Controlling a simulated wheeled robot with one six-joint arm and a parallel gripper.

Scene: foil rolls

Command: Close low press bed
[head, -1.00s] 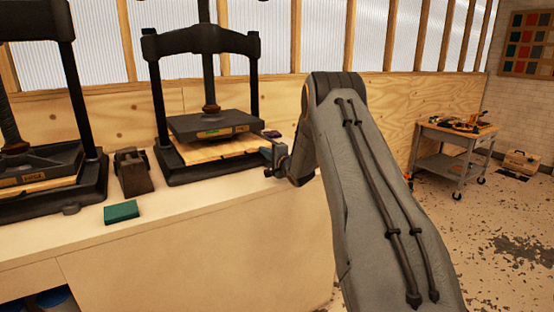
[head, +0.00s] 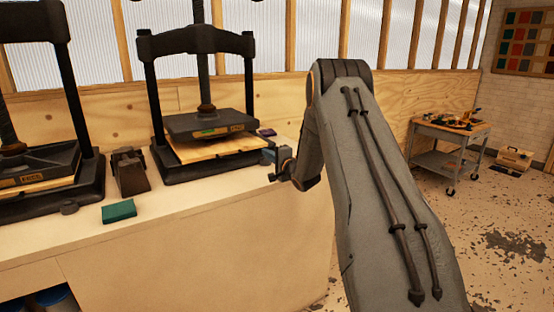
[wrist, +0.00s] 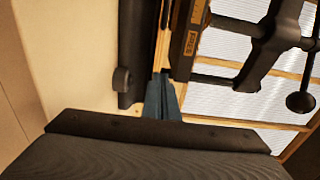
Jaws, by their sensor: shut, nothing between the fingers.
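Two black screw presses stand on the bench. The right press (head: 205,125) has a dark platen with a yellow label raised above a pale wooden bed board (head: 212,149). A gap shows between platen and board. My gripper (head: 268,156) is shut and empty at the right end of this press, close to the board; I cannot tell whether it touches. In the wrist view my blue-grey fingers (wrist: 162,95) are together near the end of the board (wrist: 160,35), between the black base (wrist: 133,50) and the labelled platen (wrist: 187,40).
The left press (head: 50,170) stands beside a dark block-shaped item (head: 130,172). A green block (head: 119,211) lies near the bench's front edge. A small purple item (head: 267,132) lies behind my gripper. A grey trolley (head: 450,135) stands on the floor at right.

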